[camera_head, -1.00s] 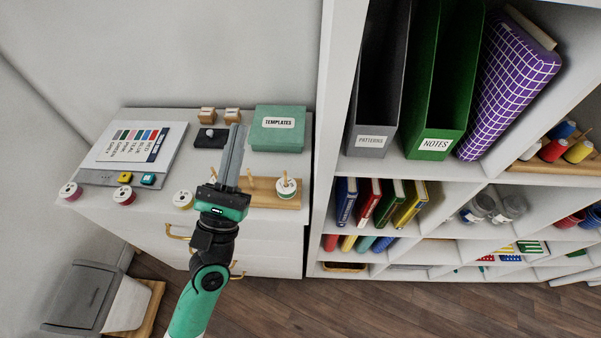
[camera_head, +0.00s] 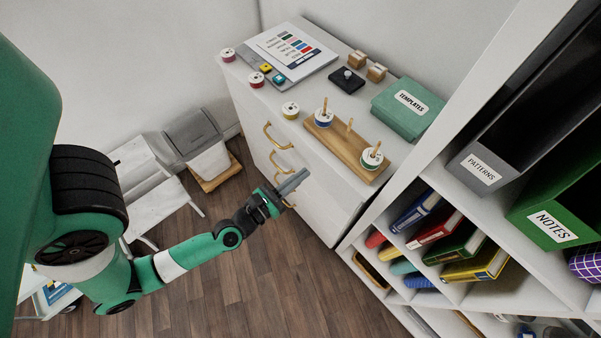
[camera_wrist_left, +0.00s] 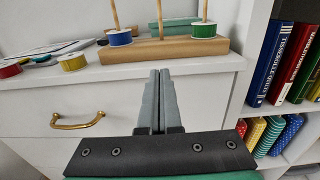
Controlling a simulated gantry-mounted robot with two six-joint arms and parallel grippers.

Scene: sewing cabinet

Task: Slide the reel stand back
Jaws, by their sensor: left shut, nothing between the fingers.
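The reel stand (camera_head: 342,150) is a wooden base with upright pegs, on the cabinet top (camera_head: 300,72) along its front edge. A blue reel (camera_head: 323,118) sits on its left peg and a green reel (camera_head: 371,158) on its right peg; the peg between is bare. The stand also shows in the left wrist view (camera_wrist_left: 160,50), beyond the fingers. My left gripper (camera_head: 292,182) is shut and empty, in front of the drawers and below the cabinet top, apart from the stand. My right gripper is not in view.
A yellow reel (camera_head: 290,110) and a red reel (camera_head: 256,79) stand left of the stand. Behind it are a green templates box (camera_head: 407,108), a black pincushion base (camera_head: 346,80) and wooden blocks (camera_head: 376,72). A shelf unit (camera_head: 428,176) borders the right. Brass handles (camera_head: 277,137) project from the drawers.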

